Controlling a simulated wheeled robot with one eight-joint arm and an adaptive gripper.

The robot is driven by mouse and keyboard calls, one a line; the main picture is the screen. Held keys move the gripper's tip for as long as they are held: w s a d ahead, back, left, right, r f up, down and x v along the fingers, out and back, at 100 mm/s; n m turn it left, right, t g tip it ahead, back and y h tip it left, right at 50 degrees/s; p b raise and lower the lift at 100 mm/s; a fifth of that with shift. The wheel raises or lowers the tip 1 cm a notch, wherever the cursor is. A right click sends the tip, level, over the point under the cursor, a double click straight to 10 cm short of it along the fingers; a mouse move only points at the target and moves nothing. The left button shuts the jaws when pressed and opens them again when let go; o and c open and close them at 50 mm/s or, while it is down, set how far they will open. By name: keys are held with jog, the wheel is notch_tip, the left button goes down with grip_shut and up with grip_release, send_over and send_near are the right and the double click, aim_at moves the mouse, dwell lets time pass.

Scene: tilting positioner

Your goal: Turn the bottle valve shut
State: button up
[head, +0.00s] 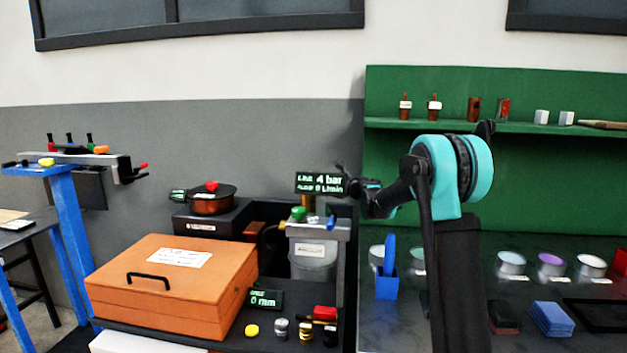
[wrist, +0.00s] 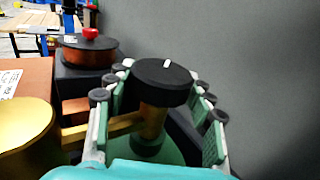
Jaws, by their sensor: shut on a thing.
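The bottle valve shows in the wrist view as a black round knob (wrist: 163,82) with a white mark on its rim, on a brass stem (wrist: 153,122) above a green bottle top (wrist: 145,154). My gripper (wrist: 160,93) has its green-padded fingers on both sides of the knob and is shut on it. In the head view my gripper (head: 346,184) is beside a display (head: 321,184) reading line 4 bar and flow 0 l/min. The knob cannot be made out in the head view.
A large brass cylinder (wrist: 24,138) is close left of the valve. An orange case (head: 175,285) and a pot with a red knob (head: 211,202) stand to the left. A grey bucket (head: 313,259) is below the display. A green shelf board (head: 480,180) is behind my arm.

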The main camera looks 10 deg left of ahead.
jog(key=shift+m+t+h, duration=1)
jog(key=shift+t, duration=0.2)
jog(key=shift+h, duration=0.3)
jog(key=o, duration=1.2)
jog(key=shift+c, duration=0.2)
jog(key=shift+y, duration=0.4)
